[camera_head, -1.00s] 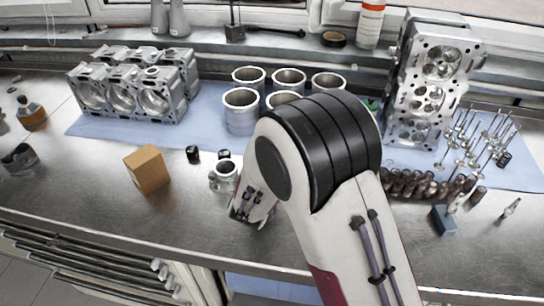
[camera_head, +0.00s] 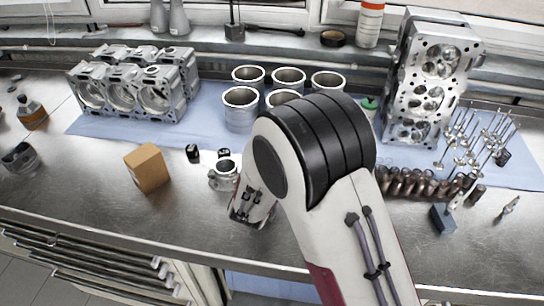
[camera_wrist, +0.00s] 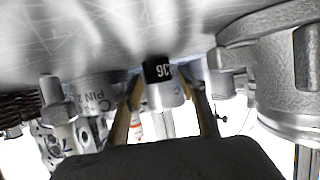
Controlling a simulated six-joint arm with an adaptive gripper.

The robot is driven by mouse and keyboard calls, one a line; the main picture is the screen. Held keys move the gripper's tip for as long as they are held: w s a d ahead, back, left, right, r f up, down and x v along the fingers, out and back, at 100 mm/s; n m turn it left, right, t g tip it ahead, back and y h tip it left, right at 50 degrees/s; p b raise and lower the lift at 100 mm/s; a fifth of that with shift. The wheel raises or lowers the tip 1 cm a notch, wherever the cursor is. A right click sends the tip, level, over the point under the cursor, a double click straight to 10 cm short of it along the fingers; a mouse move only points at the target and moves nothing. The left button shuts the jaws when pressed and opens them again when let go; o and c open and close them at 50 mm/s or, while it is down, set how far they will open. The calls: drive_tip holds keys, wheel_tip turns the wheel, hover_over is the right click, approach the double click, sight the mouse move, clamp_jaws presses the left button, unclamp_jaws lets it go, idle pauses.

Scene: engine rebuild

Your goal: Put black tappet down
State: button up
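A black tappet (camera_wrist: 158,70) with white lettering and a pale metal end shows in the wrist view. It sits between the two fingertips of my gripper (camera_wrist: 165,88), which look closed on its sides. In the head view my gripper (camera_head: 246,208) is low over the front of the bench, partly hidden by my arm, and the tappet in it is not visible. I cannot tell whether that tappet touches the bench. Two other small black tappets stand apart on the bench, one at the left (camera_head: 193,153) and one at the right (camera_head: 223,154).
A cardboard box (camera_head: 148,168) lies farther left. Cylinder liners (camera_head: 240,110) stand behind on the blue mat (camera_head: 207,110). Dark springs (camera_head: 425,185) and a cylinder head (camera_head: 430,85) are at right.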

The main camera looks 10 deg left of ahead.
drive_tip(key=shift+s+f, duration=0.1)
drive_tip(key=shift+f, duration=0.25)
drive_tip(key=shift+r, duration=0.5)
drive_tip(key=v, duration=1.2)
drive_tip(key=shift+r, duration=0.15)
